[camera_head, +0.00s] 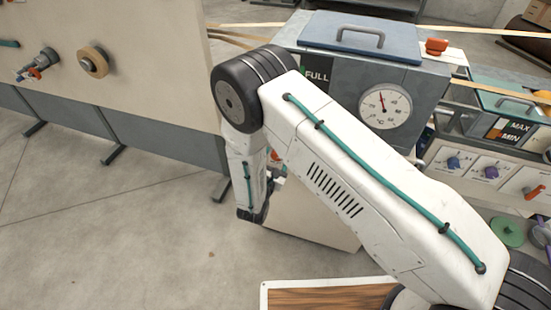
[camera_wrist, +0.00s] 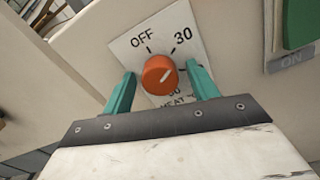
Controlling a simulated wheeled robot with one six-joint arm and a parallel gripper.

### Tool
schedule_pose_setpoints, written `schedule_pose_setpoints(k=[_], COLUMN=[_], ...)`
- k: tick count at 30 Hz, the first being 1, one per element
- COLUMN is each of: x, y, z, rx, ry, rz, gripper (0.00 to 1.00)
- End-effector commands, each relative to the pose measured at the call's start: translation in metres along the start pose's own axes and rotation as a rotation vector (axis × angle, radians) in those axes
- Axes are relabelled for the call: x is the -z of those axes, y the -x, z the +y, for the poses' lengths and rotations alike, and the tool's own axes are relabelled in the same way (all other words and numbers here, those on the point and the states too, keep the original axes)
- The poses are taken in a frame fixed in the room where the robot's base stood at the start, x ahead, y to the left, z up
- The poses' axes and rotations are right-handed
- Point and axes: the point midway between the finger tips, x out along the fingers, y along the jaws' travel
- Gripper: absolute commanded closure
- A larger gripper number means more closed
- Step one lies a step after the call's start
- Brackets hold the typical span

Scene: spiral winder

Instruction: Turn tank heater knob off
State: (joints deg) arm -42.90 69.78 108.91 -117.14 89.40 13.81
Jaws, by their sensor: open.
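The orange heater knob (camera_wrist: 160,75) sits on a white dial plate (camera_wrist: 128,45) in the wrist view. The plate reads "OFF" at upper left and "30" at upper right, with lower lettering partly hidden. The knob's white pointer line points up and right, away from "OFF". My gripper (camera_wrist: 161,68) is open, with one teal finger on each side of the knob. Gaps show between fingers and knob. In the head view my arm covers most of this area. The grey tank (camera_head: 321,60) with a blue lid bears a round temperature gauge (camera_head: 383,105).
A green switch (camera_wrist: 300,22) over an "ON" label is at the right of the wrist view. In the head view, a panel with knobs (camera_head: 485,168) stands at right. A cream panel (camera_head: 130,45) stands at left. Floor at lower left is clear.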

Motion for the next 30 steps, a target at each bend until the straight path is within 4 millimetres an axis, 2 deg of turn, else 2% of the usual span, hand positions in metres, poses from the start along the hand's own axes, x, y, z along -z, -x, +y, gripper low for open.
schedule_pose_setpoints(k=[3, 8, 20, 30], x=[0.0, 0.0, 0.0001, 0.0002], y=[0.0003, 0.0005, 0.0009, 0.0011], z=[0.0001, 0.0003, 0.0005, 0.0009], rx=[0.0, 0.0, 0.0, 0.0], ry=[0.0, 0.0, 0.049, 0.288], rz=[0.0, 0.0, 0.0, 0.0], gripper=[0.41, 0.86, 0.86, 0.86])
